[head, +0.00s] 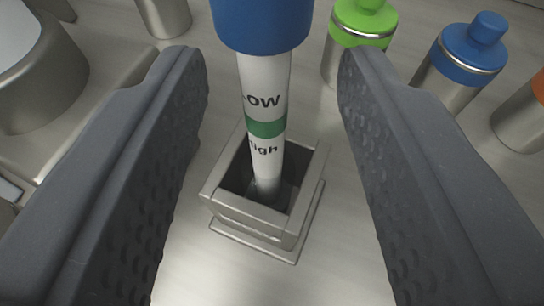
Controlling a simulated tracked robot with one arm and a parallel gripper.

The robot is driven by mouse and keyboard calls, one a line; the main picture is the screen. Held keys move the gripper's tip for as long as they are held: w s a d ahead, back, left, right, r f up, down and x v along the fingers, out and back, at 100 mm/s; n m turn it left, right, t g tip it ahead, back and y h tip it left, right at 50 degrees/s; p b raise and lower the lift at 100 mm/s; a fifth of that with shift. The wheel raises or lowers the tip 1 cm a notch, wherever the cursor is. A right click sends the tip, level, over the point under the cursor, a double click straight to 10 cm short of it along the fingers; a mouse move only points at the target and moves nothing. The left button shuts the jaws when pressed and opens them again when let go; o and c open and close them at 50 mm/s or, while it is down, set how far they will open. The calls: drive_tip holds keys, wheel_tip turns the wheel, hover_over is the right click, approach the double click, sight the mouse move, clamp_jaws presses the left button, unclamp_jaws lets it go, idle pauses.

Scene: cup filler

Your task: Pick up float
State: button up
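The float (264,93) is a white rod with a blue top, a green band and printed words, "High" below the band and a partly hidden word ending in "ow" above it. It stands nearly upright, its lower end inside a square metal holder (298,222). My gripper (276,72) is open, with one dark ribbed finger on each side of the float. Visible gaps separate both fingers from the rod. The top of the blue part is cut off by the picture's upper edge.
A green-topped bottle (345,62) and a blue-topped bottle (440,82) stand behind the right finger. An orange-topped one (520,125) is at the right edge. A metal container (165,15) stands at the upper left, and rounded metal equipment (42,80) is at the left.

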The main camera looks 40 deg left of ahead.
drive_tip(key=shift+x, duration=2.3)
drive_tip(key=shift+f, duration=0.15)
clamp_jaws()
